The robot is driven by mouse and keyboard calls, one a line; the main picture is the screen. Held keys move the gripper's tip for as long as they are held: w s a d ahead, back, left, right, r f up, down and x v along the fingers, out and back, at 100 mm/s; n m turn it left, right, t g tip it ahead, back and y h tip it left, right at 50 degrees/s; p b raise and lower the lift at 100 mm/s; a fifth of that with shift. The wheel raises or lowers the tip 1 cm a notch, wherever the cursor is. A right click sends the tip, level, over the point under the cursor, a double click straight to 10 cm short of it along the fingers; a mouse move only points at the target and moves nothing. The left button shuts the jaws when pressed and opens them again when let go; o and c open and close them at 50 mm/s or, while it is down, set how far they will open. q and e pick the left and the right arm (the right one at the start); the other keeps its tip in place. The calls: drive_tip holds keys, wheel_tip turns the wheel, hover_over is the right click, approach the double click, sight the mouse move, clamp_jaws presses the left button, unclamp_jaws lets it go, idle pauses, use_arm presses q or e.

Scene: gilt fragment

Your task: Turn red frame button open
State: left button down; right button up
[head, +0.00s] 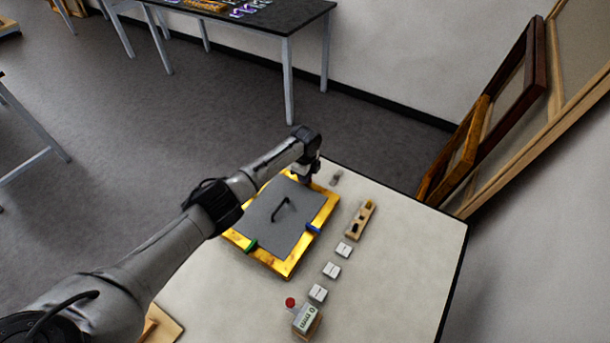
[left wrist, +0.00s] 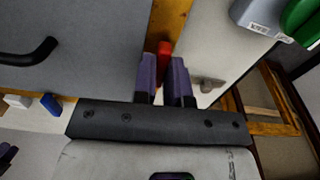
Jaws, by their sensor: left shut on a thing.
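The gilt frame (head: 322,218) lies on the pale table with a grey back panel (head: 272,228) inside it. The panel carries a black handle (head: 282,209), also in the left wrist view (left wrist: 35,52). The red button (left wrist: 164,48) shows in the left wrist view at the frame edge, between the fingertips of my left gripper (left wrist: 165,75), which is shut on it. In the head view my left gripper (head: 305,179) is at the frame's far corner and hides the red button. A green button (head: 250,246) and a blue button (head: 313,228) sit on other sides. My right gripper is not in view.
A wooden holder (head: 360,220), several white blocks (head: 331,270) and a labelled box (head: 306,319) stand right of the frame. A small metal piece (head: 336,177) lies near the far edge. Empty frames (head: 475,140) lean on the wall. The table's right side is clear.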

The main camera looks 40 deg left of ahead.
use_arm(q)
drive_tip(key=shift+r+m, duration=0.1)
drive_tip(key=shift+m, duration=0.4)
drive_tip(key=c, duration=1.2)
unclamp_jaws()
drive_tip(key=shift+o, duration=0.2)
wheel_tip(320, 180, up, 14)
drive_tip(key=p, duration=0.1)
